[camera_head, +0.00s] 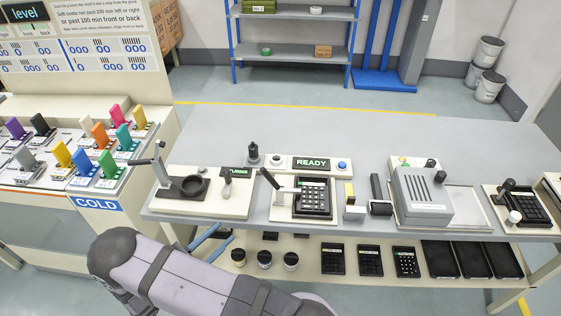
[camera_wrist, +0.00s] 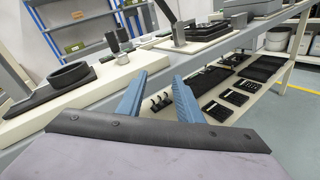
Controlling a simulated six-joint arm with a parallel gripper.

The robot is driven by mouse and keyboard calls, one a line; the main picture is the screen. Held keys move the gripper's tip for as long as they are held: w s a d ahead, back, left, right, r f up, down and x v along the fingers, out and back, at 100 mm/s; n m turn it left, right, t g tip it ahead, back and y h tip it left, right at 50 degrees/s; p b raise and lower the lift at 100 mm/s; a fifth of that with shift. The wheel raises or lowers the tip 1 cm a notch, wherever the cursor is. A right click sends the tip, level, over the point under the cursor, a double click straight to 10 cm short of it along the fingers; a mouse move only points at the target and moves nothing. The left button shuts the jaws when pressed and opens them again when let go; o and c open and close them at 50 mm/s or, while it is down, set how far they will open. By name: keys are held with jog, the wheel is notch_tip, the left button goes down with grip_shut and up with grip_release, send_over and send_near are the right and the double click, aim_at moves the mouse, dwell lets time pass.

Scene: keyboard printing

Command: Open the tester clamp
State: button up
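Two stations with black keypads could hold the tester clamp; I cannot tell which it is. The middle station (camera_head: 284,210) holds a keypad (camera_head: 314,197) beside a tilted black-handled lever (camera_head: 270,180). The far right station (camera_head: 498,208) has a keypad (camera_head: 531,208), a dark knob (camera_head: 509,184) and a white knob (camera_head: 514,217). My gripper (camera_wrist: 158,97) shows two blue fingers spread apart with nothing between them. In the head view my gripper (camera_head: 219,239) is low at the table's front edge, left of the middle station and apart from both stations.
A left station (camera_head: 222,208) has a black ring (camera_head: 194,187) and a lever (camera_head: 159,163). A grey box machine (camera_head: 424,196) stands right of centre. Keypads and jars (camera_head: 264,259) sit on the lower shelf (camera_head: 318,282). The table's back half (camera_head: 330,130) is clear.

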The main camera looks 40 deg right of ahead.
jog(key=w+d+r+g, duration=0.1)
jog(key=d+r, duration=0.1)
jog(key=w+d+r+n+g+h+b, duration=0.1)
jog(key=d+r, duration=0.1)
jog(key=w+d+r+g+b, duration=0.1)
jog(key=w+d+r, duration=0.1)
jog(key=shift+n+h, duration=0.3)
jog(key=shift+h, duration=0.1)
jog(key=s+d+r+g, duration=0.2)
jog(key=d+g, duration=0.1)
jog(key=d, duration=0.5)
jog(key=s+d+r+g+b, duration=0.1)
jog(key=d+r+g, duration=0.1)
jog(key=d, duration=0.7)
jog(key=shift+s+r+g+y, duration=0.35)
jog(key=shift+g+y, duration=0.05)
jog(key=shift+c, duration=0.4)
jog(key=shift+b, duration=0.3)
grip_shut()
